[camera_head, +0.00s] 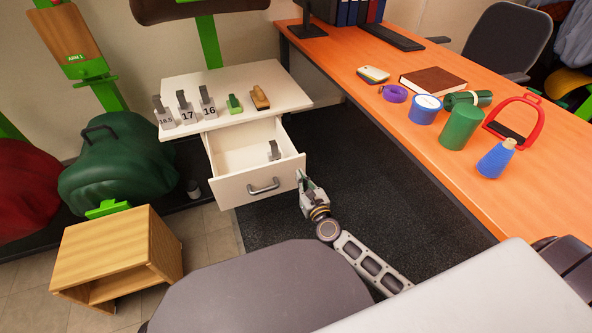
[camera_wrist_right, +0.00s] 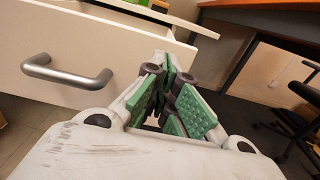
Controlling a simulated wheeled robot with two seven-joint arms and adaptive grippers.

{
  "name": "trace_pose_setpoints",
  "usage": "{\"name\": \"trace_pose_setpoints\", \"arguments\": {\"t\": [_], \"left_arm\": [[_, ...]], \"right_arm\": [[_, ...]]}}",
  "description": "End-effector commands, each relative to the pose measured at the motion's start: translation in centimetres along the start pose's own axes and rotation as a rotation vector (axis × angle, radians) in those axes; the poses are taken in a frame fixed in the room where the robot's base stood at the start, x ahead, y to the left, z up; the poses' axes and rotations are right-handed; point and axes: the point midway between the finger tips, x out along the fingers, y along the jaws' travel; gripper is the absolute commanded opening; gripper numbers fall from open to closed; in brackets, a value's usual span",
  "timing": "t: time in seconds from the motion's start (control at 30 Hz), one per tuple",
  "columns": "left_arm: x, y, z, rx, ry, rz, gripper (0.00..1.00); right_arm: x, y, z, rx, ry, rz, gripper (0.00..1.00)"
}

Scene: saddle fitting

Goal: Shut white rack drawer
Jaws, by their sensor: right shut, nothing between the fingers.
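The white rack drawer (camera_head: 240,189) stands pulled out from the white rack (camera_head: 240,86) in the head view. Its grey bar handle (camera_head: 263,186) is on the front panel, and the handle (camera_wrist_right: 68,74) also shows at the left of the right wrist view. A small grey object (camera_head: 274,151) is inside the drawer. My right gripper (camera_head: 301,176) is shut and empty, at the right end of the drawer front, to the right of the handle. Its green-padded fingers (camera_wrist_right: 168,72) point at the front panel (camera_wrist_right: 110,42); I cannot tell whether they touch it. My left gripper is out of view.
On the rack top stand numbered grey pieces (camera_head: 185,107), a green block (camera_head: 234,104) and a brown brush (camera_head: 260,97). The orange desk (camera_head: 440,135) runs along the right. A wooden box (camera_head: 117,254) stands on the floor at the left. Dark mat (camera_head: 345,165) lies between drawer and desk.

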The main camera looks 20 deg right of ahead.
Motion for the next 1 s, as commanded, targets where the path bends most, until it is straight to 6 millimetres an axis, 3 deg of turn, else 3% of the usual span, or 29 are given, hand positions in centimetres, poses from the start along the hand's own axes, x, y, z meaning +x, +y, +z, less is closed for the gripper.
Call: {"name": "trace_pose_setpoints", "arguments": {"t": [0.5,1.0], "left_arm": [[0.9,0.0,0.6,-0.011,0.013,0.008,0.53],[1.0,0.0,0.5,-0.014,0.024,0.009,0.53]], "right_arm": [[4.1,0.0,0.0,0.001,0.000,0.001,0.00],[4.9,0.0,0.0,0.000,0.000,0.001,0.00]]}}
